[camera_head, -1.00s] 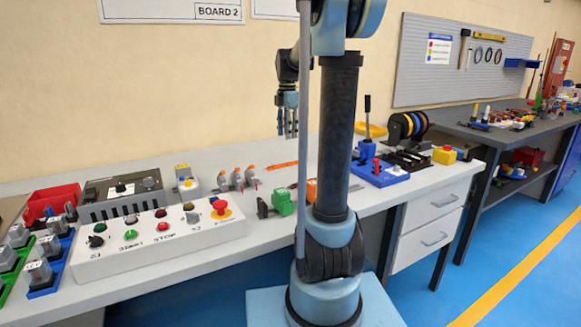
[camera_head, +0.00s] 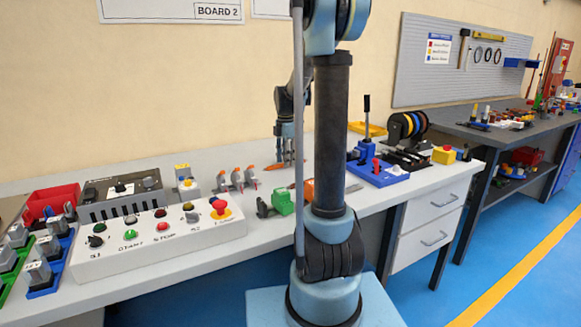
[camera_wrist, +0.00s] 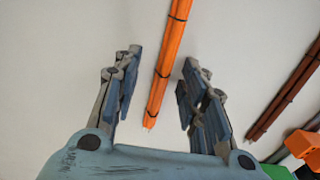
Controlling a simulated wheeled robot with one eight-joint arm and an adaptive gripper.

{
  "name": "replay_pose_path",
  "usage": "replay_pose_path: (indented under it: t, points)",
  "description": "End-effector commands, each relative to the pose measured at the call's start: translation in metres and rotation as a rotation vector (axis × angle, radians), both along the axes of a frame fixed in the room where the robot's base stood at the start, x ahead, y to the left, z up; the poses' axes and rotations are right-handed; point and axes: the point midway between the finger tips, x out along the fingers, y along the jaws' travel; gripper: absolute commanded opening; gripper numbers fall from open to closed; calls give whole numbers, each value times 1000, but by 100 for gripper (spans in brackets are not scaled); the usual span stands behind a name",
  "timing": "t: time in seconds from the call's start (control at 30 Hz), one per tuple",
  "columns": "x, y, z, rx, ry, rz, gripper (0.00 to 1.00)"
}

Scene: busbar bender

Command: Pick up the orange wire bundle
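The orange wire bundle (camera_wrist: 168,60) is long and thin with dark ties. In the wrist view it runs from the top edge down between my fingers, with its near end just short of the palm. In the head view part of the orange bundle (camera_head: 274,167) shows on the light worktop, under my gripper (camera_head: 286,150). In the wrist view my gripper (camera_wrist: 158,78) is open, one finger on each side of the bundle. Clear gaps show between the fingers and the bundle. I cannot tell the exact height of the fingertips above the worktop.
A dark red-brown bundle (camera_wrist: 287,92) lies to the right in the wrist view. An orange block (camera_wrist: 300,145) is at the lower right. Several grey-and-orange clamps (camera_head: 237,180) and a green block (camera_head: 282,202) stand near in the head view.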

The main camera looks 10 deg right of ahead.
Motion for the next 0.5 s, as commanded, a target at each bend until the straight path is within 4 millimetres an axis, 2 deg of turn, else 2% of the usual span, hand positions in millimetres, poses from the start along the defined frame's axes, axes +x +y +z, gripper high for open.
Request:
replay_pose_path:
  t: [0.3,0.33,0.5]
  points:
    - [0,0,-6,0,0,-1,39]
    - [0,0,-6,0,0,-1,37]
    - [0,-1,-6,0,0,-1,0]
